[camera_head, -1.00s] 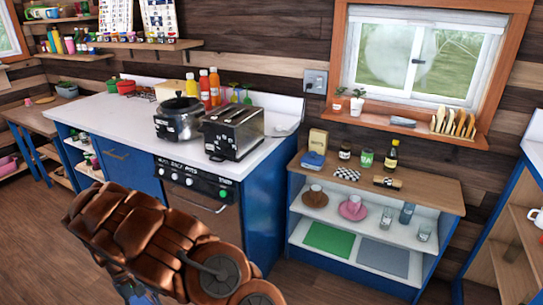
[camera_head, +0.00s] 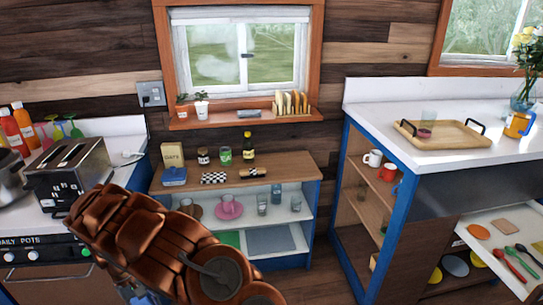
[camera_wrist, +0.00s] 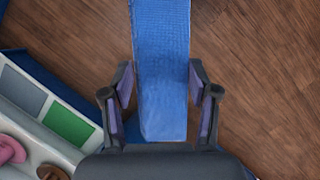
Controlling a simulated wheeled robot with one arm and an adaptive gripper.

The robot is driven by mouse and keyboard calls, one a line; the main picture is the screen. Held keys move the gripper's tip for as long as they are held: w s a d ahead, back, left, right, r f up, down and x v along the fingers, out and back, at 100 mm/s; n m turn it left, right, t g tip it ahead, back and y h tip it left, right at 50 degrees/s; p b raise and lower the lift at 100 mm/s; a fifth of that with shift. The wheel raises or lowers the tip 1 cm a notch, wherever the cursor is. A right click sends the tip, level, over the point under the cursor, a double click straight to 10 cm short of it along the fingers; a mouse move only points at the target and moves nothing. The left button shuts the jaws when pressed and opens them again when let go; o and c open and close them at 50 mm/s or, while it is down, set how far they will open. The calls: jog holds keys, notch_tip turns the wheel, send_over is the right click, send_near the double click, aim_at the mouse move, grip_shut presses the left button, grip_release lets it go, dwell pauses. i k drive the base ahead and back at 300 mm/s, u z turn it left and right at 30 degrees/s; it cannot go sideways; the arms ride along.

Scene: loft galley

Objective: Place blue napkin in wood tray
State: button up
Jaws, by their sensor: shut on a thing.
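The blue napkin (camera_wrist: 163,80) is between the fingers of my gripper (camera_wrist: 162,100) in the wrist view. It is a long, flat blue strip reaching past the fingertips to the top of the picture, above the wood floor. My gripper is shut on it. In the head view, my copper-coloured arm hides most of the gripper. The wood tray (camera_head: 458,140) with dark handles lies on the white counter at the right of the head view. A small reddish cup (camera_head: 424,132) and a clear glass (camera_head: 429,118) appear at its left part; its right part looks bare.
A yellow mug (camera_head: 517,125) and a flower vase (camera_head: 523,88) stand right of the tray. An open drawer (camera_head: 500,230) with utensils juts out below that counter. A low shelf (camera_head: 290,165) with jars and glasses stands mid-view. A toaster (camera_head: 70,175) is at left.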

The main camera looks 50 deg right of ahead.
aim_at(455, 135)
jog(key=z, duration=1.6)
